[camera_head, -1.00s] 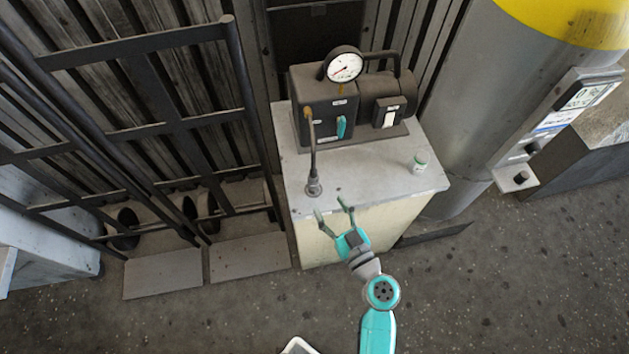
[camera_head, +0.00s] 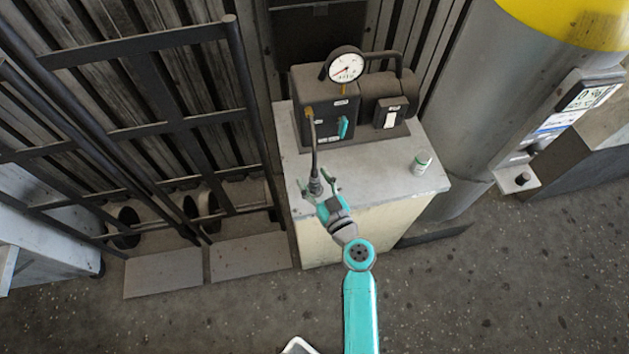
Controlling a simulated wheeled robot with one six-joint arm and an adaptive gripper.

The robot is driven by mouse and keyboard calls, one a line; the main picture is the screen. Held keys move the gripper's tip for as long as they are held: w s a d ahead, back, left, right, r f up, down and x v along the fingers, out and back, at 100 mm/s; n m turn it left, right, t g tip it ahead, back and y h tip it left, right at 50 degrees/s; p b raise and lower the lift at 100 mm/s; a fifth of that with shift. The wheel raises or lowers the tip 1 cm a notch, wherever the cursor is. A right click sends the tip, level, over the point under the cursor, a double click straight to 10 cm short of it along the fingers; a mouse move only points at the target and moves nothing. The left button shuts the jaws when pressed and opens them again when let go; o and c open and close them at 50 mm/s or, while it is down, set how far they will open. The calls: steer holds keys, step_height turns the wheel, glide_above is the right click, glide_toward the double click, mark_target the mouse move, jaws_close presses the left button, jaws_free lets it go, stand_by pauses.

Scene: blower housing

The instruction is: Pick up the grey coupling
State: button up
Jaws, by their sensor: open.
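The grey coupling (camera_head: 316,185) is at the lower end of a dark hose (camera_head: 313,145) that hangs from a brass fitting on the dark pump unit (camera_head: 325,112). It is at the front left of the pale cabinet top. My gripper (camera_head: 317,187) is open, with one finger on each side of the coupling in this view. Whether the fingers touch it I cannot tell. The gripper's teal body hides the area just below the coupling.
A round gauge (camera_head: 345,66) sits on top of the pump unit. A small white and green container (camera_head: 421,163) stands on the right of the cabinet top (camera_head: 375,180). A dark metal rack (camera_head: 180,125) is on the left and a large grey cylinder (camera_head: 455,110) on the right.

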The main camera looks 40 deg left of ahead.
mark_target(315, 170)
jaws_close()
steer(key=shift+r, duration=0.15)
step_height(315, 170, up, 10)
steer(key=shift+f, duration=0.1)
stand_by(0.5)
